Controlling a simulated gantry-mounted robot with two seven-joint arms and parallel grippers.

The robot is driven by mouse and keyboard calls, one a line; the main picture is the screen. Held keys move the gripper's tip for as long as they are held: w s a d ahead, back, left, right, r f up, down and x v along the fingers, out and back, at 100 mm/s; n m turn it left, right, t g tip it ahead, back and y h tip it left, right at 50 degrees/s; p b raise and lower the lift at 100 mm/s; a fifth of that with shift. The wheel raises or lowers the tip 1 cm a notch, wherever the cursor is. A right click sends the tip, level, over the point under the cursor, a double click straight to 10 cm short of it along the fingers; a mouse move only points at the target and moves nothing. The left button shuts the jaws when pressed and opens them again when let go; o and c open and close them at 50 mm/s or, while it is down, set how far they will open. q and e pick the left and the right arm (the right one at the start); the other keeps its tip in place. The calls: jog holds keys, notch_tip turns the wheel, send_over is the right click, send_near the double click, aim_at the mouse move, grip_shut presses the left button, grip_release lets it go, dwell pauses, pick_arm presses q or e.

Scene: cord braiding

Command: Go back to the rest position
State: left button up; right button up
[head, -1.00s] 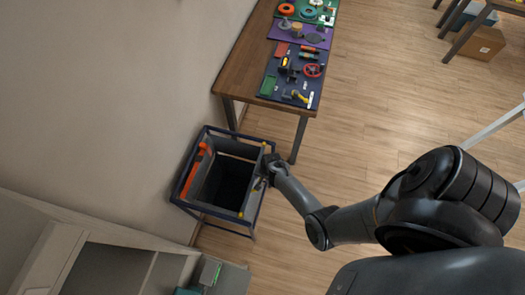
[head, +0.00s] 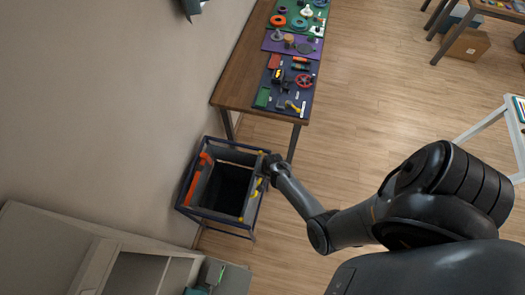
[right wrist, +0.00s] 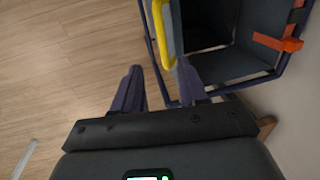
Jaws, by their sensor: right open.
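My right arm reaches in from the lower right of the head view. Its gripper (head: 268,166) is at the right-hand rim of a dark bin in a blue frame (head: 206,214). In the right wrist view the two fingers of my right gripper (right wrist: 160,82) stand apart. A yellow handle (right wrist: 161,35) on the bin's grey side panel lies just ahead of them. The right finger is close to that panel; I cannot tell whether it touches. No object shows between the fingers. My left gripper is not in view.
A wooden table (head: 229,88) with tools on coloured mats stands beyond the bin. An orange part (head: 194,180) is on the bin's wall side, near the wall (head: 100,120). A grey cabinet (head: 45,245) is at lower left. Open wooden floor (head: 385,110) lies to the right.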

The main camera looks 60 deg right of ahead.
jog(key=shift+r, duration=0.25)
jog(key=shift+s, duration=0.15)
